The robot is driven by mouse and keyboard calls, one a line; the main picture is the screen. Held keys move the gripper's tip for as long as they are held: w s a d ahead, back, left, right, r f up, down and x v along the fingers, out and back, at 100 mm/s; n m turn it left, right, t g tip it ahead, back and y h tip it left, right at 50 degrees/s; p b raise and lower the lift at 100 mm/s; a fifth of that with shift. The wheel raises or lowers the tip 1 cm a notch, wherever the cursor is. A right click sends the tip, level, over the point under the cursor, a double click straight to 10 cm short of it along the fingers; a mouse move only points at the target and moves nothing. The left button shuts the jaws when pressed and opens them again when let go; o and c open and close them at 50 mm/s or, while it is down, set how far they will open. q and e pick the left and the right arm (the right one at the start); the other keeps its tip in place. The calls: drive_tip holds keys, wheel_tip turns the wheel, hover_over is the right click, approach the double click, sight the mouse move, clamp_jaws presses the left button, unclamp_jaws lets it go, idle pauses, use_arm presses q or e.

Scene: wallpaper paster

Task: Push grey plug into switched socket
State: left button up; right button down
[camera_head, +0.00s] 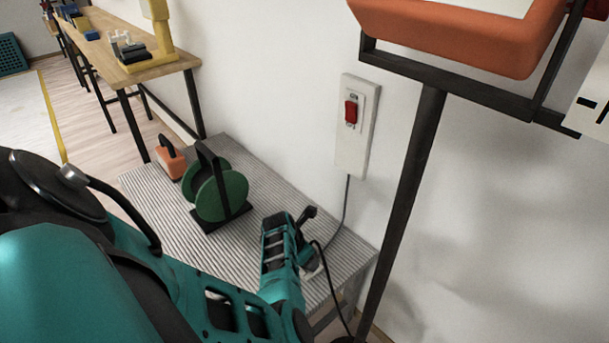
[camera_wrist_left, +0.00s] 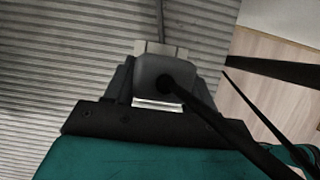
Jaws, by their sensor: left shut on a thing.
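My left gripper (camera_head: 304,256) is low over the ribbed bench at its right end. In the left wrist view its jaws are shut on the grey plug (camera_wrist_left: 158,72), with a black cord running from its back to the lower right. A pale socket block (camera_wrist_left: 178,50) shows just beyond the plug, with a thin cable leading away from it. The plug overlaps the block in this view, and I cannot tell whether it is seated. In the head view a whitish piece (camera_head: 313,270) shows beside the gripper; the plug is mostly hidden there. My right gripper is not in view.
A white wall box (camera_head: 354,145) with a red switch (camera_head: 351,111) has a grey cable hanging to the bench (camera_head: 245,240). A dark post (camera_head: 410,170) carries an orange tray (camera_head: 465,35) at right.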

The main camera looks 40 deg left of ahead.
use_arm(q)
drive_tip(key=shift+f+b, duration=0.4)
drive_tip(key=shift+f, duration=0.25)
drive_tip(key=shift+r, duration=0.1)
drive_tip(key=shift+r+p, duration=0.6)
drive_tip(key=shift+p, duration=0.35)
drive_tip(key=shift+f+b, duration=0.5)
drive_tip(key=shift+f, duration=0.2)
drive_tip(key=shift+r, duration=0.1)
drive_tip(key=shift+r+p, duration=0.65)
drive_tip(key=shift+p, duration=0.3)
drive_tip(key=shift+f+b, duration=0.55)
drive_tip(key=shift+f, duration=0.25)
drive_tip(key=shift+r, duration=0.15)
